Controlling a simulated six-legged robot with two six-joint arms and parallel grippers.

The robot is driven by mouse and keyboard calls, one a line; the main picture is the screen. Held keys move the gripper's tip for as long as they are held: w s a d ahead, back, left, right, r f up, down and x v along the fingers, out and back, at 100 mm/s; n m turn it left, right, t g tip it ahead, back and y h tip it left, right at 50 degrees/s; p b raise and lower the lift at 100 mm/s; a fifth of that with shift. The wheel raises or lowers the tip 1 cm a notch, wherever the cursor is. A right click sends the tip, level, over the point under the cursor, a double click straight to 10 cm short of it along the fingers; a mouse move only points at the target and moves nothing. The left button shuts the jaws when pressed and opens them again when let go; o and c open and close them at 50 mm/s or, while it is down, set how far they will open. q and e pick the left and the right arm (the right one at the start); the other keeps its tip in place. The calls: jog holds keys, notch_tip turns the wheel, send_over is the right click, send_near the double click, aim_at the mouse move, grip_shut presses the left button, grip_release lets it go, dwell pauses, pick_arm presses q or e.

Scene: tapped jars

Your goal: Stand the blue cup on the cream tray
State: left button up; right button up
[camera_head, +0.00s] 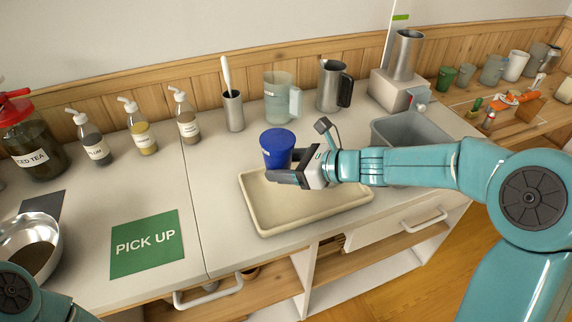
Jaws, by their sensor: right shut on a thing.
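The blue cup (277,147) is upright over the back left part of the cream tray (270,222). My right gripper (287,175) is shut on the cup, reaching in from the right. The gripper hides the cup's lower part, so I cannot tell whether its base touches the tray. The tray lies on the pale counter, near its front edge. My left gripper is not in view; only part of my left arm shows at the lower left corner.
A green PICK UP mat (146,243) lies left of the tray. Several pump bottles, a tool holder (233,112), a clear jug (277,98) and a steel pitcher (332,88) stand behind. A grey bin (398,132) is at the right, behind my right arm. A metal bowl (30,243) is at the left.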

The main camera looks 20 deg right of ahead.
aim_at(285, 198)
jog(key=shift+a+f+b, duration=0.1)
jog(key=shift+f+b, duration=0.55)
jog(key=shift+f, duration=0.15)
notch_tip(285, 198, down, 6)
jog(key=b, duration=0.5)
jog(key=shift+r, duration=0.1)
jog(key=shift+f+b, duration=0.6)
jog(key=shift+b, duration=0.3)
dwell(0.6)
jog(key=o, duration=1.1)
jog(key=shift+o, duration=0.2)
jog(key=shift+p+v, duration=1.55)
jog(key=shift+v, duration=2.45)
